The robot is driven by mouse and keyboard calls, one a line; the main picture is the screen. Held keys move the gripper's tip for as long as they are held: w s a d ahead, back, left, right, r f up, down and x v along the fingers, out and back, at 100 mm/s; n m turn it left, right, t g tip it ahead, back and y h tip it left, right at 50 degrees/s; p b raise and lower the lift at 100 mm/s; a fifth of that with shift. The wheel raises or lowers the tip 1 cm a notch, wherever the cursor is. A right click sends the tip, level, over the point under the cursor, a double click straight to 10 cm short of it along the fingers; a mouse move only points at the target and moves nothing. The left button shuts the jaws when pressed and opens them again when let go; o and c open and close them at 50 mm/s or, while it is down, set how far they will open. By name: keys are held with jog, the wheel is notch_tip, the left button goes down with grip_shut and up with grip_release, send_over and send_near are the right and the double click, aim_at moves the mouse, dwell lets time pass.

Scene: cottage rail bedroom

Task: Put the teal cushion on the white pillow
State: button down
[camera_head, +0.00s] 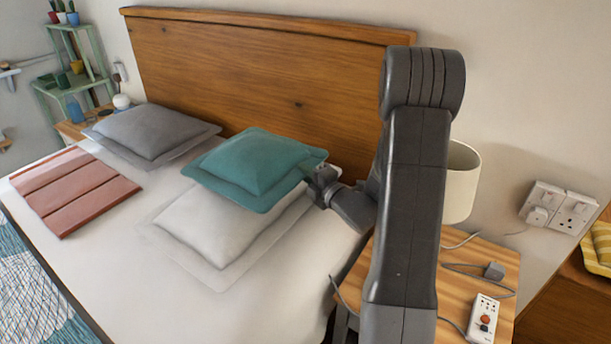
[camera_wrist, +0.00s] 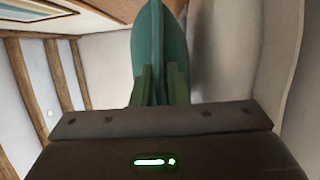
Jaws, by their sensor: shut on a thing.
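The teal cushion (camera_head: 255,165) is over the far part of the white pillow (camera_head: 215,225) on the bed. My gripper (camera_head: 314,176) is shut on the cushion's right edge. The cushion lies roughly flat and covers the pillow's back part. I cannot tell whether it touches the pillow or hangs just above it. In the wrist view the teal cushion (camera_wrist: 160,45) shows edge-on between the two fingers of my gripper (camera_wrist: 157,85). The pillow's near part is bare.
A grey pillow (camera_head: 152,131) and a folded pink blanket (camera_head: 75,190) lie to the left on the bed. The wooden headboard (camera_head: 260,75) stands behind. A nightstand (camera_head: 480,262) with a lamp (camera_head: 460,182) and a power strip (camera_head: 484,318) is at the right.

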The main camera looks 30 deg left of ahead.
jog(key=shift+f+b, duration=0.3)
jog(key=shift+f, duration=0.3)
jog(key=c, duration=1.4)
grip_release()
jog(key=shift+c, duration=0.2)
jog(key=shift+r, duration=0.1)
jog(key=shift+r, duration=0.2)
jog(key=v, duration=1.2)
jog(key=shift+r+p, duration=0.25)
jog(key=shift+p, duration=0.1)
